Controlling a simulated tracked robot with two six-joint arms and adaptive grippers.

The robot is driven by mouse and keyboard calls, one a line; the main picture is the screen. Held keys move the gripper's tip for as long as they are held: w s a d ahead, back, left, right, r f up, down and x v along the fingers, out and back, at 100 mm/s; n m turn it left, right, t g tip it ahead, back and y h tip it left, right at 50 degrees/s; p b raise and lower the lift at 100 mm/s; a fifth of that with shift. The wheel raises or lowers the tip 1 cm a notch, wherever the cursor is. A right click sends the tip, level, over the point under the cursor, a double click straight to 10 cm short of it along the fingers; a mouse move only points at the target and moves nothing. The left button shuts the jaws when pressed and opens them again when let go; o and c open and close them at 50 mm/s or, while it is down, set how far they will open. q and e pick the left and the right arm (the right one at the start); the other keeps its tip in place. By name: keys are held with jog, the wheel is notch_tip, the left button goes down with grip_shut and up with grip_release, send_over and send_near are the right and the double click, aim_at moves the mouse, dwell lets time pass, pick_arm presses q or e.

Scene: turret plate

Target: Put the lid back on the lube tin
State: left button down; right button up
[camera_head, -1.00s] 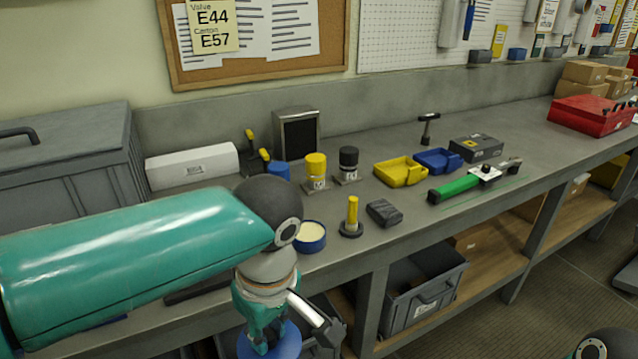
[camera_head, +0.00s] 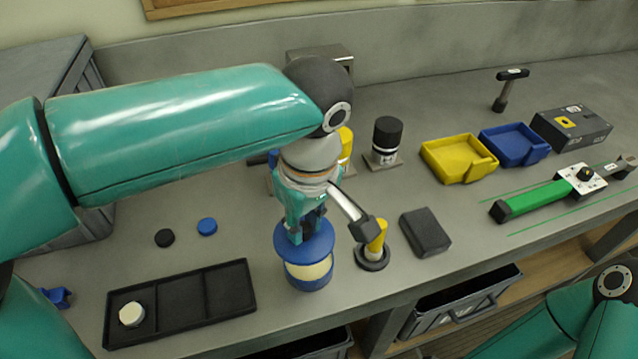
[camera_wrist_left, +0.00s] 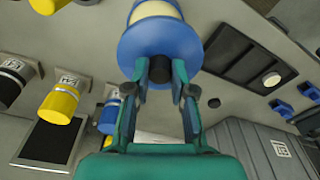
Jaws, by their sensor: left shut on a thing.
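My left gripper (camera_head: 301,224) points down and is shut on the dark knob of the blue lid (camera_head: 304,242). The lube tin (camera_head: 309,272), blue with cream-coloured contents, is right behind and below the lid in the head view. The lid covers part of the tin's opening, and a cream band shows below the lid's edge. I cannot tell whether lid and tin touch. In the left wrist view the fingers (camera_wrist_left: 160,78) grip the knob; the lid (camera_wrist_left: 133,45) hides much of the tin (camera_wrist_left: 157,9). My right gripper is out of view.
A yellow-handled tool on a round black base (camera_head: 373,255) stands close to the tin's right. A dark block (camera_head: 425,232) lies further right. A black divided tray (camera_head: 180,326) is to the left. Yellow (camera_head: 458,157) and blue (camera_head: 514,144) bins are at the right.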

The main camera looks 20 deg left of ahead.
pick_arm(q)
jog(key=shift+w+d+f, duration=0.15)
jog(key=shift+w+d, duration=0.05)
jog(key=shift+w, duration=0.2)
jog(key=shift+f+b, duration=0.45)
jog(key=shift+b, duration=0.15)
notch_tip(320, 180, down, 5)
jog(key=b, duration=0.4)
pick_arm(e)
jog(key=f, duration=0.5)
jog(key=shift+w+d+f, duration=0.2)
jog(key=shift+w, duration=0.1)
pick_arm(q)
jog(key=shift+s, duration=0.15)
jog(key=shift+f, duration=0.25)
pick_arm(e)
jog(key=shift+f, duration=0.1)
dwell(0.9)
pick_arm(q)
jog(key=c, duration=0.9)
grip_release()
